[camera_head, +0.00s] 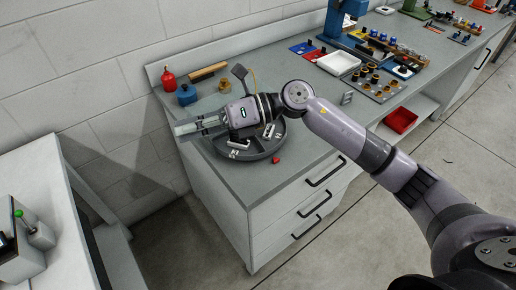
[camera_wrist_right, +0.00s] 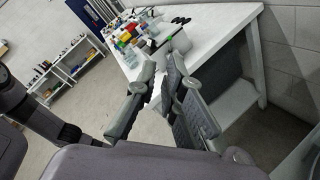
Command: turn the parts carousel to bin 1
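The parts carousel is a round grey tray (camera_head: 262,154) on the left end of the grey workbench in the head view. Small labelled bins show on it, but the numbers are too small to read. My right gripper (camera_head: 184,127) is above the carousel's back left part, its fingers pointing left. Its body hides much of the carousel. In the wrist view its fingers (camera_wrist_right: 158,72) are apart with nothing between them. I cannot tell whether it touches the carousel. A small red piece (camera_head: 276,160) is at the carousel's front right edge. My left gripper is not in view.
A red bottle (camera_head: 168,80), a blue jar (camera_head: 187,95) and a wooden-backed brush (camera_head: 208,71) stand behind the carousel. A white tray (camera_head: 338,62) and a board of small parts (camera_head: 378,85) lie farther right. Bare bench top (camera_head: 235,184) shows in front.

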